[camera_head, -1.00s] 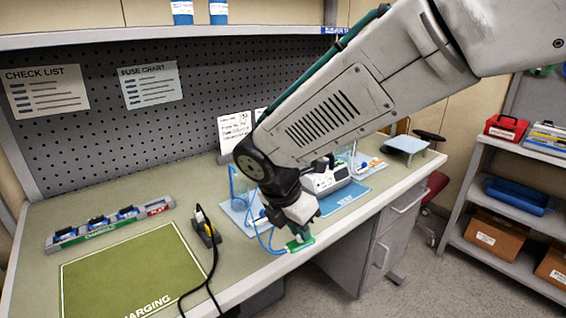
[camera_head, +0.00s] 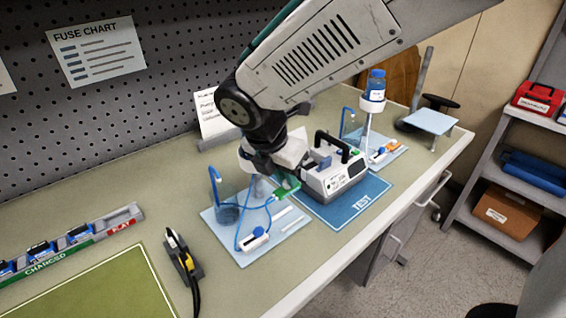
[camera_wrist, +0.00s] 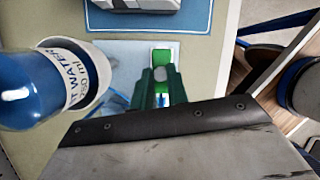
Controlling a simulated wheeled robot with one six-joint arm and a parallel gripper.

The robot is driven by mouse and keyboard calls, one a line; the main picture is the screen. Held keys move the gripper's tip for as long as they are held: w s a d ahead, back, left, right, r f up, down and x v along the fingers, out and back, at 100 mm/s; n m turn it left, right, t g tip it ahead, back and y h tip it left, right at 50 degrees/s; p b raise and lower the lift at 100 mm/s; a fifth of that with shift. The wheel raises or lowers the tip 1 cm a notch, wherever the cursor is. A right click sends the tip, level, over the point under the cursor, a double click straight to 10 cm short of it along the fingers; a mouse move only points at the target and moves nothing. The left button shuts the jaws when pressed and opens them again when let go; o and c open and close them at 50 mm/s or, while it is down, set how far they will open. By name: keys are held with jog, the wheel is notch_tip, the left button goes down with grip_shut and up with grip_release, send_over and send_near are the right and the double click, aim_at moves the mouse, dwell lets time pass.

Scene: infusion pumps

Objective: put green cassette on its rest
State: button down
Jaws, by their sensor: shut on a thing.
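My gripper (camera_wrist: 160,90) is shut on the green cassette (camera_head: 288,187), whose green end also shows beyond the fingers in the wrist view (camera_wrist: 162,56). The cassette is held above the light blue tray (camera_head: 222,240), beside the white pump (camera_head: 335,178). Blue tubing (camera_head: 238,225) loops down from it near a clear beaker (camera_head: 228,212). Narrow white strips (camera_head: 287,216) lie on the tray below the cassette. I cannot tell which part is the cassette's rest.
The pump stands on the blue TEST mat (camera_head: 372,203). A water bottle (camera_wrist: 35,90) is close to my wrist. A second tray (camera_head: 385,157) with a bottle on a stand (camera_head: 375,85) is behind the pump. A black-and-yellow plug (camera_head: 184,258) stands left. The counter front edge is near.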

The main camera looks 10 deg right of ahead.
jog(key=shift+f, duration=3.55)
jog(key=shift+m, duration=0.3)
jog(key=shift+d, duration=0.15)
jog(key=shift+f, duration=0.95)
jog(key=c, duration=0.9)
grip_release()
jog(key=shift+r, duration=3.5)
